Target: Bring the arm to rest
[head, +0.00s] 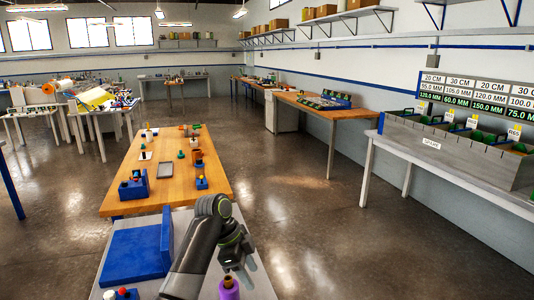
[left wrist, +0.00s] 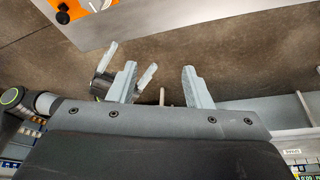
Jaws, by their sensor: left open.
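My left arm rises from the bottom of the head view. Its gripper (head: 240,273) hangs over the near grey bench (head: 185,218), close to a purple bottle-like object (head: 229,290) that is cut off by the lower edge. In the left wrist view my left gripper (left wrist: 161,85) has its two grey fingers wide apart, with only floor showing between them and nothing held. Two more pale fingers, probably of my right gripper (left wrist: 125,68), show behind the left finger and are partly hidden by it. I cannot tell their opening well.
Small parts stand on that table. A grey shelf unit (head: 450,145) is on the right-hand bench. The floor (head: 320,220) between is clear.

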